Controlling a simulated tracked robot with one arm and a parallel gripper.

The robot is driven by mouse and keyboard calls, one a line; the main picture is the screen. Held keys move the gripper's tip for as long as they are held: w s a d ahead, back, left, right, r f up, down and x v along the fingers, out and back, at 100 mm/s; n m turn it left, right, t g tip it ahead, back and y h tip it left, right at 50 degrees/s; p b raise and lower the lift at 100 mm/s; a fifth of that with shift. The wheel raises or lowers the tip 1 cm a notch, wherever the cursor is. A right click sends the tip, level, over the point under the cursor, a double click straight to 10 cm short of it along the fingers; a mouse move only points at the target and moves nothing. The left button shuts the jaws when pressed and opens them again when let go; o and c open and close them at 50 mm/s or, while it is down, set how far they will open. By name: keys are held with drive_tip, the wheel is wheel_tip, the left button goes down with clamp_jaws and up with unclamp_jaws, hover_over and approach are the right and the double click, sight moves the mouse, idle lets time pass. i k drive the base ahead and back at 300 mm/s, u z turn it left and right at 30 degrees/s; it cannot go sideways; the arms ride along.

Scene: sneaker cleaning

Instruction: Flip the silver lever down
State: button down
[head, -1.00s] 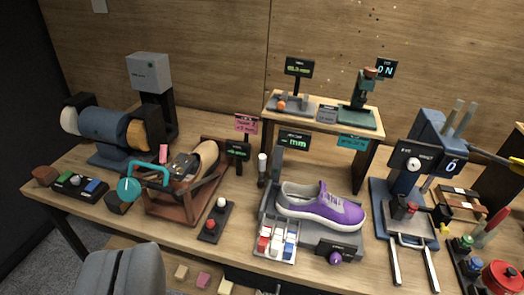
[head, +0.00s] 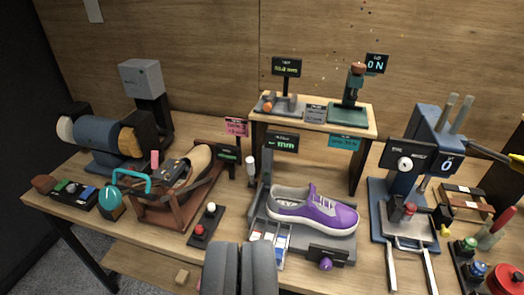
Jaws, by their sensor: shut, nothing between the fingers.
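A short upright lever with a pale, silver-looking top (head: 252,168) stands on the bench left of the shoe stand; it is small, and I cannot tell for sure that it is the silver lever. Two silver-grey upright handles (head: 453,112) also rise from the blue machine (head: 428,150) at right. My gripper (head: 241,248) is at the bottom centre, its two grey fingers together and empty. It is in front of the pale-topped lever and apart from it in the picture. It hides part of the bench front.
A purple sneaker (head: 312,210) rests on a grey stand. A box with red and white knobs (head: 206,224) lies left of my gripper. A brown shoe holder (head: 172,200) and a blue grinder (head: 92,138) stand farther left. A raised wooden shelf (head: 370,122) is behind.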

sight(250, 160)
drive_tip(key=z, duration=0.05)
drive_tip(key=i, duration=1)
drive_tip(key=u, duration=0.05)
